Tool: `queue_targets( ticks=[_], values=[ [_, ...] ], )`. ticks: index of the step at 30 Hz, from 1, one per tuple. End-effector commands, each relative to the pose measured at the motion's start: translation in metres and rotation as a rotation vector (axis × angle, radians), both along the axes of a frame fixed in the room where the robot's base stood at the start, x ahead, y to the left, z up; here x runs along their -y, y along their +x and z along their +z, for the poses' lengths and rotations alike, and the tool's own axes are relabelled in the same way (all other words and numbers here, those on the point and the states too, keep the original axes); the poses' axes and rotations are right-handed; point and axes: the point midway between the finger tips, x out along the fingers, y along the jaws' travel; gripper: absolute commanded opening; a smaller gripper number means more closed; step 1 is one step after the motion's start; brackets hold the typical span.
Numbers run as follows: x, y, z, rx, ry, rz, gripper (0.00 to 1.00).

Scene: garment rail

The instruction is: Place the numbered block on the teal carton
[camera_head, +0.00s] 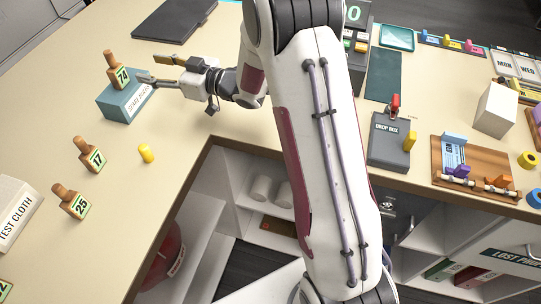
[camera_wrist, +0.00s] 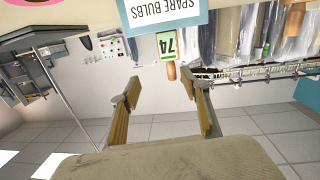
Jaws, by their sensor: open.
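The teal carton (camera_head: 116,107), labelled SPARE BULBS, stands at the left of the counter in the head view. A wooden block with a green number tag 74 (camera_head: 122,77) stands upright on its top. In the wrist view, which is upside down, the carton (camera_wrist: 186,17) is at the top edge and the 74 block (camera_wrist: 167,46) rests against its top face. My gripper (camera_head: 150,67) is open and empty, just right of the block. In the wrist view its two fingers (camera_wrist: 159,88) are spread wide, with the block beyond the tips and not between them.
Similar wooden blocks tagged 17 (camera_head: 88,154) and 25 (camera_head: 71,202) stand nearer on the counter. A dark flat folder (camera_head: 172,20) lies behind. Bare counter surrounds the carton.

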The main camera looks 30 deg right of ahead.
Motion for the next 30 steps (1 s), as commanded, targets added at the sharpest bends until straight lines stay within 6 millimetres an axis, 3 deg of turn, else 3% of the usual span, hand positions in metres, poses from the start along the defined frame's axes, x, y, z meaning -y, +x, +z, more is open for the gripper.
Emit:
queue_targets(
  ticks=[8,14,23,30],
  values=[
    [0.029,0.002,0.034,-0.036,-0.129,-0.168,0.46],
    [0.055,-0.008,0.055,-0.084,-0.206,-0.292,0.46],
    [0.093,-0.042,0.082,-0.180,-0.291,-0.464,0.46],
    [0.119,-0.085,0.096,-0.279,-0.331,-0.579,0.46]
  ],
)
